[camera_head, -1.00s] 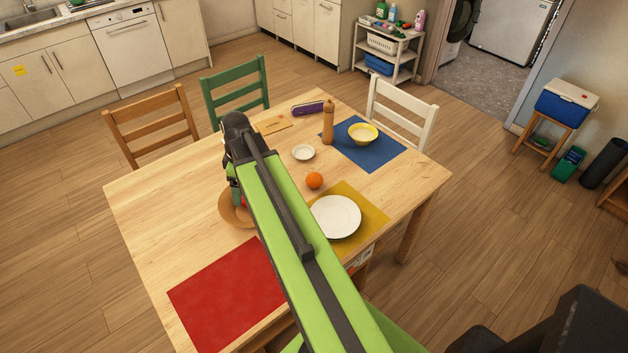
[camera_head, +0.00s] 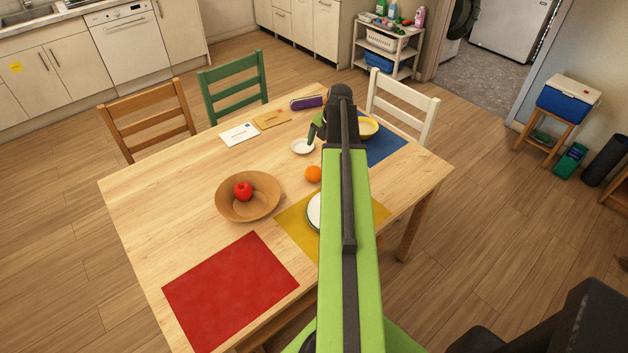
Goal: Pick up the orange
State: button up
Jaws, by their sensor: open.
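The orange (camera_head: 313,174) rests on the wooden table, just behind the white plate on the yellow placemat and left of my green arm. My gripper (camera_head: 318,130) is at the far end of the arm, above the back right part of the table, beyond the orange in the picture. A green finger shows on its left side; the rest is hidden by the arm. It is open and apart from the orange.
A wooden bowl (camera_head: 229,208) holds a red apple (camera_head: 243,191). The white plate (camera_head: 313,212) is partly behind my arm. The table's left side (camera_head: 165,190) is clear.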

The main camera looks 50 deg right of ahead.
aim_at(316, 169)
jog(key=b+x, duration=0.6)
jog(key=x, duration=0.2)
jog(key=shift+f, duration=0.1)
jog(key=b+x, duration=0.5)
jog(key=shift+a+f, duration=0.15)
jog(key=shift+a, duration=0.05)
jog(key=shift+r, duration=0.2)
jog(key=c, duration=1.6)
jog(key=shift+r, duration=0.1)
